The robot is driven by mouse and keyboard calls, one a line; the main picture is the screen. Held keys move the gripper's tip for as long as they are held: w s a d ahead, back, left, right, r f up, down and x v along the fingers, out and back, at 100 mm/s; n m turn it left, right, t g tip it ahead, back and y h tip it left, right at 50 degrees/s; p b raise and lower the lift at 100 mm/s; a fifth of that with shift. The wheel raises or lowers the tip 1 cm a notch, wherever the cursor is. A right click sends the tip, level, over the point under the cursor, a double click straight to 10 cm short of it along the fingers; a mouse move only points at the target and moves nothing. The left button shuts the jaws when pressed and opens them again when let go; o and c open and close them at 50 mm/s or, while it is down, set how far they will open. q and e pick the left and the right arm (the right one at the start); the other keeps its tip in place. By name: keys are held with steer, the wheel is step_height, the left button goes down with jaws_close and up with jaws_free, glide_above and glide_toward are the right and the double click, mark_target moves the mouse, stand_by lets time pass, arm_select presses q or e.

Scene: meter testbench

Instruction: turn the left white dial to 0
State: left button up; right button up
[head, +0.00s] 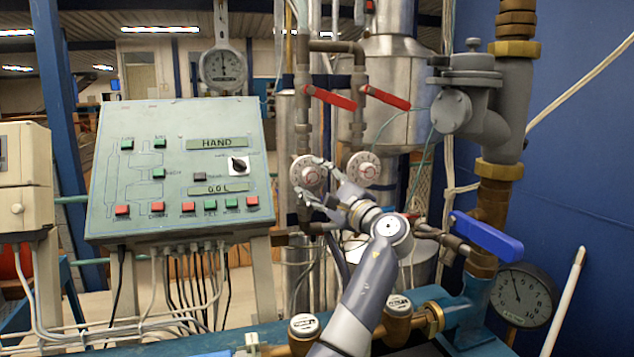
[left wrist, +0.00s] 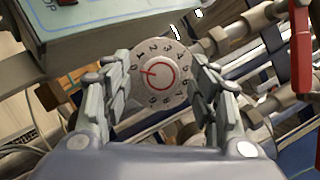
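The left white dial (head: 308,172) is a round white knob with numbers around its rim and a red ring in its middle. It sits on a vertical pipe right of the green panel. In the left wrist view the dial (left wrist: 160,74) faces me, with a short red mark pointing left from its middle. My left gripper (head: 312,180) reaches it from the lower right. Its two fingers (left wrist: 160,88) stand on either side of the dial, close to its rim. I cannot tell whether they press on it. My right gripper is not in view.
A second white dial (head: 363,168) sits just to the right, close to my left gripper. Two red valve levers (head: 331,98) are above. The sloping control panel (head: 180,170) stands left. A blue-handled valve (head: 487,237) and pressure gauge (head: 525,294) are at the lower right.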

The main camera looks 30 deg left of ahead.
arm_select(q)
steer(key=shift+d, duration=0.15)
steer(key=shift+d+f, duration=0.15)
steer(key=shift+d, duration=0.15)
steer(key=v, duration=1.1)
steer(key=shift+s, duration=0.2)
